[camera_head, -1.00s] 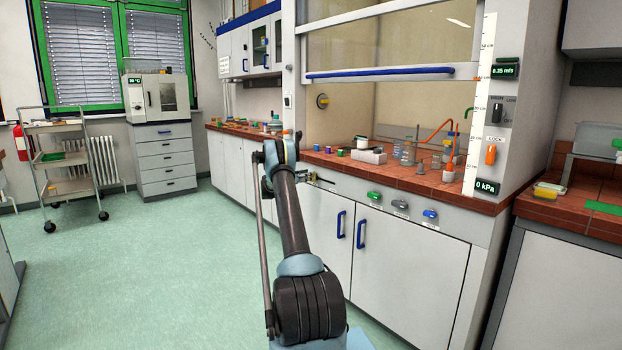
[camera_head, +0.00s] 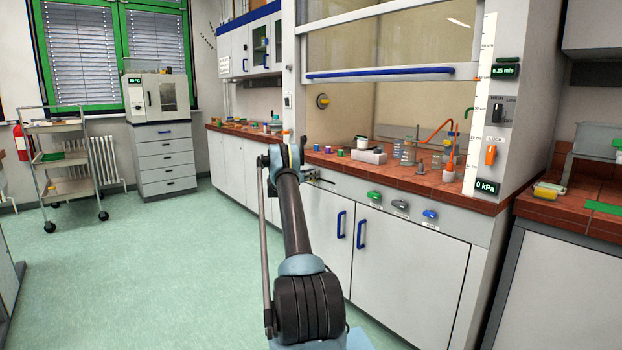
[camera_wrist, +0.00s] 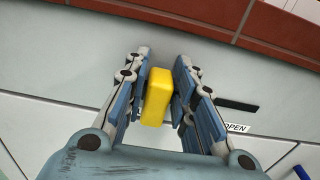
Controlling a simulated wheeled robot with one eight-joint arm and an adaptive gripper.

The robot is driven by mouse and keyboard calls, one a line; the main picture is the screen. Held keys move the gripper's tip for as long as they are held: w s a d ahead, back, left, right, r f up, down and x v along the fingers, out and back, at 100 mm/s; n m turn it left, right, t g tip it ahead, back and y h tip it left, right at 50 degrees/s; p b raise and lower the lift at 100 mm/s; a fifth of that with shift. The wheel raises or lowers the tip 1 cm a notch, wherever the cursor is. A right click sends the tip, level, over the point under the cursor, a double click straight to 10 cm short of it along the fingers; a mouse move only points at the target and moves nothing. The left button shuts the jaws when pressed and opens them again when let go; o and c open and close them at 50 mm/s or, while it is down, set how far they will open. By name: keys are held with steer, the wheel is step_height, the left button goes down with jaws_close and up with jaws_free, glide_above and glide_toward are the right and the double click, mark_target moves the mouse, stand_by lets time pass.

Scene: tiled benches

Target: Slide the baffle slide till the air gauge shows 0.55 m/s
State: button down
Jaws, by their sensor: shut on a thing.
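The baffle slide's yellow knob (camera_wrist: 157,97) is between the fingers of my gripper (camera_wrist: 160,95) in the wrist view, and the gripper is shut on it. A dark slot (camera_wrist: 238,105) runs to the right of the knob, with an "OPEN" label (camera_wrist: 236,127) below it. In the head view my gripper (camera_head: 285,155) is at the left end of the fume hood's front panel, and my arm hides the knob. The air gauge (camera_head: 504,71), a small green display on the hood's right post, appears to read 0.35 m/s.
The raised sash has a blue handle (camera_head: 380,72). Green, grey and blue knobs (camera_head: 375,196) sit on the panel to the right. Glassware (camera_head: 408,152) and small containers stand on the red tiled worktop. A second display (camera_head: 486,187) reads 0 kPa.

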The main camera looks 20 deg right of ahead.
mark_target(327, 176)
steer(key=s+d, duration=0.1)
steer(key=s, duration=0.1)
steer(key=s+d, duration=0.1)
steer(key=s, duration=0.2)
steer(key=s+d, duration=0.1)
steer(key=s, duration=0.2)
steer(key=c, duration=1.4)
jaws_free()
steer(key=shift+c, duration=0.2)
steer(key=shift+a, duration=0.1)
steer(key=v, duration=1.2)
